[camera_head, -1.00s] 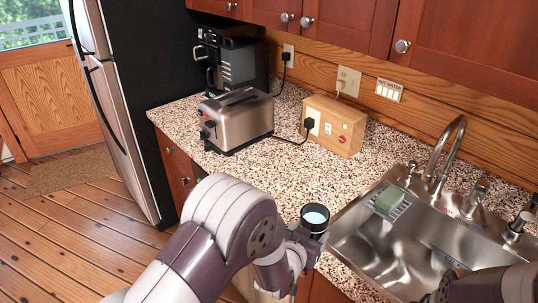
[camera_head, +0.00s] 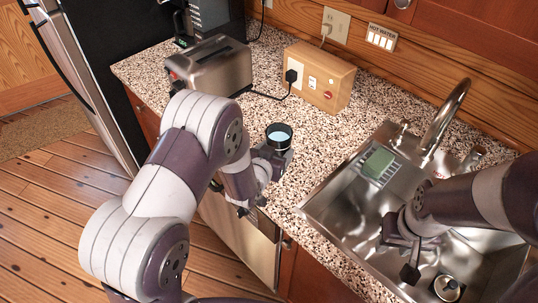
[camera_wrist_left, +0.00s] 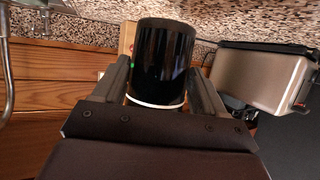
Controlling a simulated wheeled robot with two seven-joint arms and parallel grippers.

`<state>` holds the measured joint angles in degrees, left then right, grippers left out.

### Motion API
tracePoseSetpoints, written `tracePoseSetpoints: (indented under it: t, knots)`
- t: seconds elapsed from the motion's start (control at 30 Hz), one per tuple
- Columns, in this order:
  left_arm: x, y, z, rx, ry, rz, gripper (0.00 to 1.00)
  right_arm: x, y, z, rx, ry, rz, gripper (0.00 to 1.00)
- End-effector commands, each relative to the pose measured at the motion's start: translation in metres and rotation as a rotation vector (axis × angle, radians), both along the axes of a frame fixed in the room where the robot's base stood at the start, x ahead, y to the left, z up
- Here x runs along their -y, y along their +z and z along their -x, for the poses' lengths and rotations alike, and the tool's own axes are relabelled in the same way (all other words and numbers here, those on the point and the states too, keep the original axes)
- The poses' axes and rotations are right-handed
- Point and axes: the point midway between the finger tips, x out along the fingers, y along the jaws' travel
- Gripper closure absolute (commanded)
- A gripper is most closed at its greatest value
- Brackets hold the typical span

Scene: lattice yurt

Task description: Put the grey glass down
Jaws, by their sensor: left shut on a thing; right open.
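The grey glass (camera_head: 279,137) is a dark cup with a pale blue inside, upright at the front part of the speckled counter (camera_head: 330,125). My left gripper (camera_head: 270,155) is shut on it from the front. In the left wrist view the glass (camera_wrist_left: 160,65) looks glossy black with a white ring at its lower end, between the two fingers of the gripper (camera_wrist_left: 160,85). I cannot tell whether its base touches the counter. My right gripper (camera_head: 407,258) is open and empty over the sink (camera_head: 335,200).
A steel toaster (camera_head: 215,68) and a wooden socket box (camera_head: 318,77) stand behind the glass, with a black cord between them. The sink holds a green sponge (camera_head: 378,162) on a rack, under a tap (camera_head: 445,120). Bare counter lies around the glass.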

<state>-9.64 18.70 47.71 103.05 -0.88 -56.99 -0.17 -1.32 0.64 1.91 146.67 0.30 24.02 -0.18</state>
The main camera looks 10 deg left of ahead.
Motion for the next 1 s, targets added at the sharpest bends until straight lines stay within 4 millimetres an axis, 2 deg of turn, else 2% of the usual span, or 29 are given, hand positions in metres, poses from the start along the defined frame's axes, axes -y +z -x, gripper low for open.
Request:
tracePoseSetpoints:
  t: [0.07,0.17,0.37,0.73,0.77,0.83,1.0]
  knots:
    - [-0.010,-0.005,-0.004,0.000,0.002,0.000,0.66,0.000,0.003,0.000,0.000,0.000,0.000,0.58]
    - [-0.014,-0.013,-0.005,-0.001,-0.001,0.001,0.66,0.000,0.005,0.000,0.000,0.000,0.000,0.58]
    - [-0.014,-0.046,-0.005,0.000,-0.001,0.000,0.66,0.000,0.011,0.000,0.000,0.000,0.000,0.58]
    - [-0.013,-0.053,-0.005,0.002,-0.001,0.001,0.66,0.000,0.006,0.000,0.000,0.000,0.000,0.58]
    - [-0.013,-0.053,-0.005,0.002,-0.001,0.001,0.25,0.000,0.006,0.000,0.000,0.000,0.000,0.58]
    - [-0.013,-0.052,-0.005,0.002,-0.001,0.001,0.03,0.000,0.007,0.000,0.000,0.000,0.000,0.58]
    - [-0.013,-0.052,-0.005,0.002,-0.001,0.001,0.03,0.000,0.007,0.000,0.000,0.000,0.000,0.58]
